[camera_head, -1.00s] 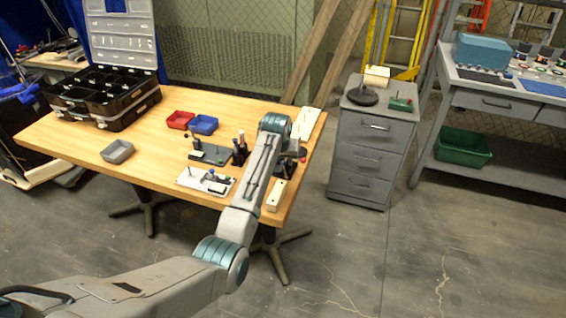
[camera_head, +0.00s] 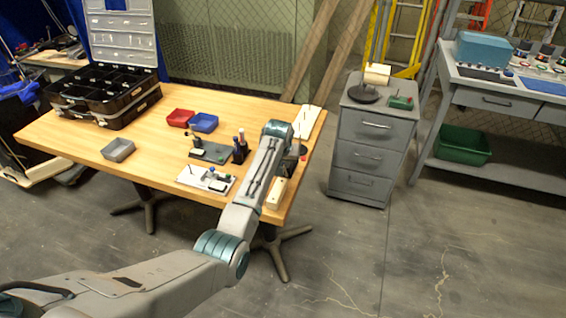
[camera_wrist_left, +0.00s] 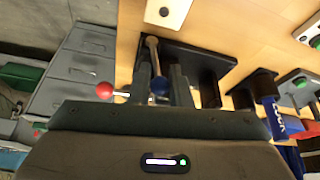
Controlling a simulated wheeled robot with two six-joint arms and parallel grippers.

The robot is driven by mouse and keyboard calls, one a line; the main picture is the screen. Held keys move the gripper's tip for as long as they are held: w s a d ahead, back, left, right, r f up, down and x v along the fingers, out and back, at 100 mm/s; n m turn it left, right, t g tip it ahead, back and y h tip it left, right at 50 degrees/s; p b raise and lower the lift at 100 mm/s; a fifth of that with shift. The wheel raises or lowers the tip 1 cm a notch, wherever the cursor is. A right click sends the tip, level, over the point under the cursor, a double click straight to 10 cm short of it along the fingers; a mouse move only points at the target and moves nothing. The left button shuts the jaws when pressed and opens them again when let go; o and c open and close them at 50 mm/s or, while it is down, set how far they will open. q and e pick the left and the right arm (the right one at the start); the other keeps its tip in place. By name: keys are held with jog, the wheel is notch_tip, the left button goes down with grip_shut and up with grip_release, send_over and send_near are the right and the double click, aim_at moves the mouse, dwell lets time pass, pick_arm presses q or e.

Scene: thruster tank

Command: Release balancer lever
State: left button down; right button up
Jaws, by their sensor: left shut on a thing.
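The balancer stands near the table's right end. In the left wrist view its dark base (camera_wrist_left: 198,58) lies just beyond my left gripper (camera_wrist_left: 163,82), which is shut with a brownish rod (camera_wrist_left: 152,52) with a blue tip between its dark fingers. A red ball (camera_wrist_left: 104,91) on a short pale rod sticks out left of the fingers. In the head view the red ball (camera_head: 303,158) shows just right of my arm, which hides most of the balancer and the gripper. I cannot tell exactly where the fingers touch the lever. My right gripper is not in view.
On the table (camera_head: 75,150), a dark holder (camera_head: 240,152) with pens and a white tray (camera_head: 190,178) stand left of my arm. Red (camera_head: 180,117) and blue (camera_head: 204,123) bins lie farther back. A pale block (camera_head: 277,193) lies near the front edge. A grey cabinet (camera_head: 360,160) stands right.

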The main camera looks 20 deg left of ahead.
pick_arm(q)
jog(key=shift+d+r+y+p, duration=0.2)
jog(key=shift+d+y+p, duration=0.2)
jog(key=shift+y+p, duration=0.15)
jog(key=shift+d+f+y, duration=0.1)
jog(key=shift+d+y, duration=0.2)
jog(key=shift+y, duration=0.35)
jog(key=c, duration=1.4)
grip_release()
jog(key=b+v, duration=0.1)
jog(key=v, duration=0.9)
jog(key=shift+s+d+r, duration=0.15)
jog(key=shift+r, duration=0.2)
